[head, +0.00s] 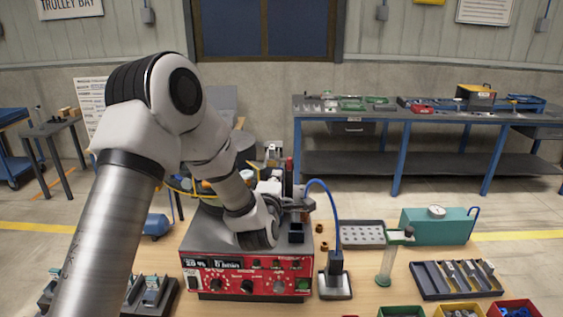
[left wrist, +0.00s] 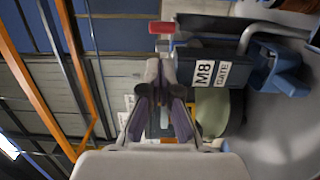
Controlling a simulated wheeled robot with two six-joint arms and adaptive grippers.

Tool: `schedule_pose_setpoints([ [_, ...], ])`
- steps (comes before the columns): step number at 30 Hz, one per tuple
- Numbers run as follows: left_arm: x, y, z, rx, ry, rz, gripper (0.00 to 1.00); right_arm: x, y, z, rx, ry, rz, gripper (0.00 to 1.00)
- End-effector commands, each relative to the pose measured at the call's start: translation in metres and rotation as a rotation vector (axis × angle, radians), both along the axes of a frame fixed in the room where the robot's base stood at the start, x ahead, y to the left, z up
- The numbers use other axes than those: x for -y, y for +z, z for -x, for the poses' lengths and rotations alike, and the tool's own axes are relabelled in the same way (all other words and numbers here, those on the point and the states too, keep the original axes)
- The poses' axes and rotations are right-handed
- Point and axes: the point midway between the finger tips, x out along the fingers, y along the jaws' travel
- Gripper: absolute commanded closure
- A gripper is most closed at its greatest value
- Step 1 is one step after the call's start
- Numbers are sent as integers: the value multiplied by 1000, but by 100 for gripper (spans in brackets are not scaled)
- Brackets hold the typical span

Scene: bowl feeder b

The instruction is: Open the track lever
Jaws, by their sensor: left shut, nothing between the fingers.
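A red-tipped lever, which looks like the track lever, stands upright at the back of the feeder in the head view (head: 290,164). Its red grip also shows in the left wrist view (left wrist: 162,27), just beyond my fingertips. A dark block labelled "M8 GATE" (left wrist: 210,74) sits to the right of it there. My left gripper (left wrist: 161,72) is shut and empty, pointing toward the red grip with a small gap. In the head view my arm and wrist cover much of the feeder bowl and the gripper. My right gripper is not in view.
The red control box (head: 247,277) sits below my wrist. A blue cable (head: 333,215) arches to its right. A perforated tray (head: 361,235), a green vial stand (head: 388,262) and a teal gauge box (head: 438,226) stand on the right of the table.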

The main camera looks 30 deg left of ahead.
Motion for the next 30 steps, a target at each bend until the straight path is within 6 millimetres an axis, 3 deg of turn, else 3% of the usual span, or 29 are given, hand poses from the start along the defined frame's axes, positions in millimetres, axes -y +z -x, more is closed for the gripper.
schedule_pose_setpoints([
  [6,-19,6,-41,0,1,0,100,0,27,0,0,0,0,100],
  [12,-30,3,-66,0,1,0,100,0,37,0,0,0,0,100],
  [30,-30,-1,-71,-1,19,-1,100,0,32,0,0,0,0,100],
])
